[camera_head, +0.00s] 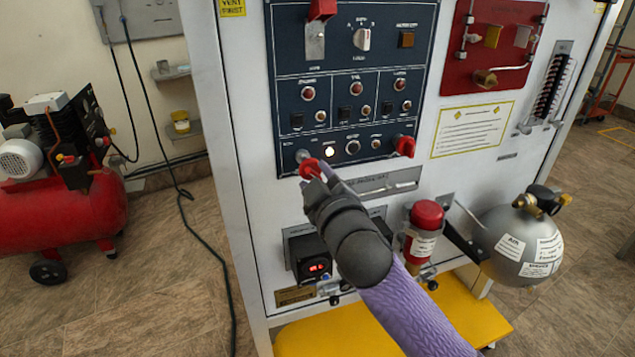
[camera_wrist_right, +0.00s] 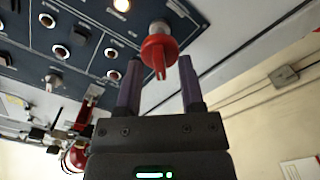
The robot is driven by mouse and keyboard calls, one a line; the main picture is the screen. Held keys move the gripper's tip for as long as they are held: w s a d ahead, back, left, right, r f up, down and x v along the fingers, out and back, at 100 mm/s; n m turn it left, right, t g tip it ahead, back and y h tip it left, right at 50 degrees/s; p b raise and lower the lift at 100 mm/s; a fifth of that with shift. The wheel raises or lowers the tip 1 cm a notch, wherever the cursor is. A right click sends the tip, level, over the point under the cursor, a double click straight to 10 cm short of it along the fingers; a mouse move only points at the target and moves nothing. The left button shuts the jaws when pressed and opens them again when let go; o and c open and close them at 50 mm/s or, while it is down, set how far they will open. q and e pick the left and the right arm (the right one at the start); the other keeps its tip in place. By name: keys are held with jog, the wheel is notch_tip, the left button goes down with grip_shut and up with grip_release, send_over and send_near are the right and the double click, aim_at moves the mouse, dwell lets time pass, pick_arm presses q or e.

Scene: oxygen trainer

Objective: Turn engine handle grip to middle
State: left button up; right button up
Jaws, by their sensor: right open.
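A red handle grip (camera_head: 309,168) is on a short metal stem at the lower left of the dark control panel (camera_head: 340,95). In the right wrist view the red grip (camera_wrist_right: 158,50) has a round collar and a narrow tab. My right gripper (camera_head: 323,172) is in front of it, open. The dark fingers of my right gripper (camera_wrist_right: 160,72) stand on either side of the tab, with visible gaps. The arm hides part of the trainer below the panel. I cannot read the label by the grip. My left gripper is not in view.
Another red handle (camera_head: 404,146) is at the panel's lower right. A white selector knob (camera_head: 363,39) is near the top. A red-capped cylinder (camera_head: 426,216) and a silver air tank (camera_head: 518,246) are right of my arm. A red compressor (camera_head: 60,215) stands at left.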

jog(key=c, duration=0.6)
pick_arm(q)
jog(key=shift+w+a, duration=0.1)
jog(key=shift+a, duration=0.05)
pick_arm(e)
grip_shut()
pick_arm(q)
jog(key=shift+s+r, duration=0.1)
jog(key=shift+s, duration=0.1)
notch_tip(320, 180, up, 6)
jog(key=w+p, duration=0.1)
jog(key=p, duration=0.5)
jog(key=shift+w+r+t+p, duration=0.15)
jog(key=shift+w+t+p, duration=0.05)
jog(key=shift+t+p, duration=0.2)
pick_arm(e)
jog(key=m, duration=0.9)
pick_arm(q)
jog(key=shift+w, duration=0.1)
pick_arm(e)
jog(key=shift+f, duration=0.1)
